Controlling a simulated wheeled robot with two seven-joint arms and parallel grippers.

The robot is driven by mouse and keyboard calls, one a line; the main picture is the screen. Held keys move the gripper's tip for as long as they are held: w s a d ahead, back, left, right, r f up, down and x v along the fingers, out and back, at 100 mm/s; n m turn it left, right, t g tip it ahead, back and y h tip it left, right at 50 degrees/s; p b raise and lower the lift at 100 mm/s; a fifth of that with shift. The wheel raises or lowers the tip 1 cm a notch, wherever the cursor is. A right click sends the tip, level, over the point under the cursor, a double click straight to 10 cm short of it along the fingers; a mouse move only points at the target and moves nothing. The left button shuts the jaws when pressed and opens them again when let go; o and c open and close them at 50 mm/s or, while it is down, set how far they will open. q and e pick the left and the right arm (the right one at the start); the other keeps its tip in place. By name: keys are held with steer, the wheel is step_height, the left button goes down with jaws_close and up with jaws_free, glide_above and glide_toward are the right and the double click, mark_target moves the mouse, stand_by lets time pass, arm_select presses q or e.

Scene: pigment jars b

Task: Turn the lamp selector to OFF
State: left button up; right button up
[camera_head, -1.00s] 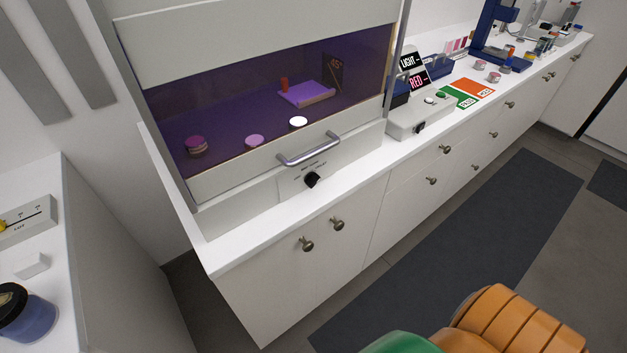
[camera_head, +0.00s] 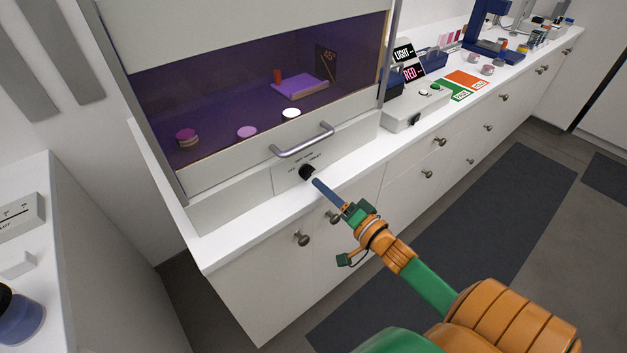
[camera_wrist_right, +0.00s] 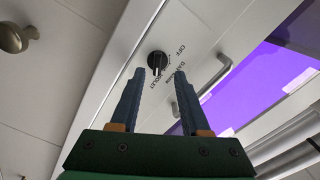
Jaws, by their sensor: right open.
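The lamp selector is a black round knob (camera_head: 306,171) on the white front panel of the cabinet. It also shows in the right wrist view (camera_wrist_right: 157,61), with printed labels around it; OFF and what looks like VIOLET are readable. A pale pointer mark on the knob faces the VIOLET label. The cabinet's inside (camera_head: 225,98) glows violet. My right gripper (camera_head: 316,183) points at the knob from the front right. In the right wrist view its two blue fingers (camera_wrist_right: 160,74) are open and empty, with the knob just beyond and between the tips. My left gripper is out of view.
A grey bar handle (camera_head: 303,141) sticks out above the knob. Drawer knobs (camera_head: 302,239) stand out below the white counter edge. A grey box with buttons (camera_head: 414,108) stands on the counter to the right. The floor in front is clear.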

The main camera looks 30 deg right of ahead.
mark_target(310, 176)
steer(key=w, duration=0.4)
steer(key=shift+w+a+f, duration=0.1)
steer(key=shift+w+f, duration=0.05)
steer(key=shift+w, duration=0.25)
jaws_close()
